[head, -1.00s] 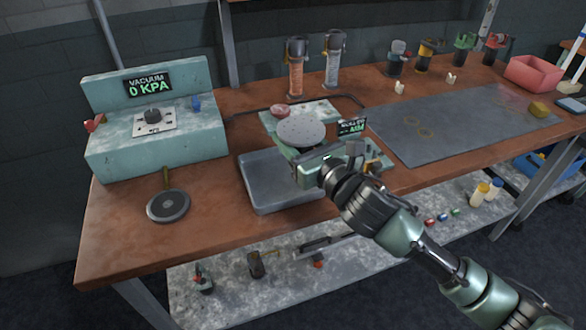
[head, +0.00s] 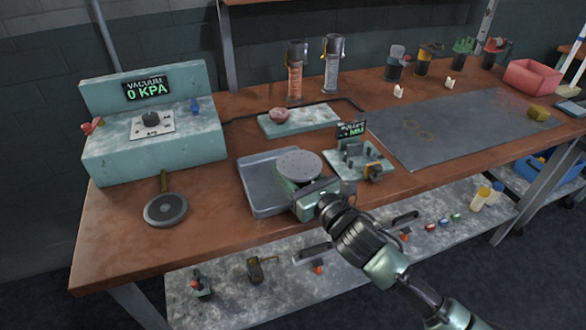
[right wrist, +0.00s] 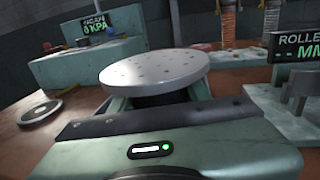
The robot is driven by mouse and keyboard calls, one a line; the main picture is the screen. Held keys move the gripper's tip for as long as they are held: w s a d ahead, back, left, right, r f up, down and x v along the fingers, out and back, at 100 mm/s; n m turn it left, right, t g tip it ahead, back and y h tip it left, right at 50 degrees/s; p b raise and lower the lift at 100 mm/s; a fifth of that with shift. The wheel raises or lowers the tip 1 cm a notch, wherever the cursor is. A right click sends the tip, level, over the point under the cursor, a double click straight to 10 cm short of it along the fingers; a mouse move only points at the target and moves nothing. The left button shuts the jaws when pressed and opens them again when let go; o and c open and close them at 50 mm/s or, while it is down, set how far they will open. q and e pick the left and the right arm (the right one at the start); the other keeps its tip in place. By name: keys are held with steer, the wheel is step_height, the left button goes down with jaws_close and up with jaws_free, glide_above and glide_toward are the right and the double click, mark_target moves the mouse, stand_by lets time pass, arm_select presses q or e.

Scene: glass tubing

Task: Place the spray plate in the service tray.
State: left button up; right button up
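The spray plate (head: 299,164) is a round, pale grey disc with small holes. It is held level above the right part of the service tray (head: 256,205), a shallow grey metal tray on the bench. My right gripper (head: 292,185) is shut on the plate's underside, coming from the front right. In the right wrist view, the plate (right wrist: 155,69) sits over my two green fingers (right wrist: 160,100), with a dark part between them. The plate and gripper hide part of the tray floor. My left gripper is not in view.
A roller device (head: 358,165) stands close right of the tray. The vacuum unit (head: 152,130) is at the left, with a dark round pad (head: 165,209) before it. A green slab (head: 310,122) with a pink piece lies behind. A grey mat (head: 440,125) lies at the right.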

steer(key=o, duration=0.4)
steer(key=shift+c, duration=0.2)
steer(key=shift+r, duration=0.15)
steer(key=shift+s+d, duration=0.15)
steer(key=shift+s, duration=0.15)
steer(key=p+v, duration=0.2)
steer(key=v, duration=0.9)
steer(key=shift+s+d, duration=0.1)
steer(key=shift+s, duration=0.05)
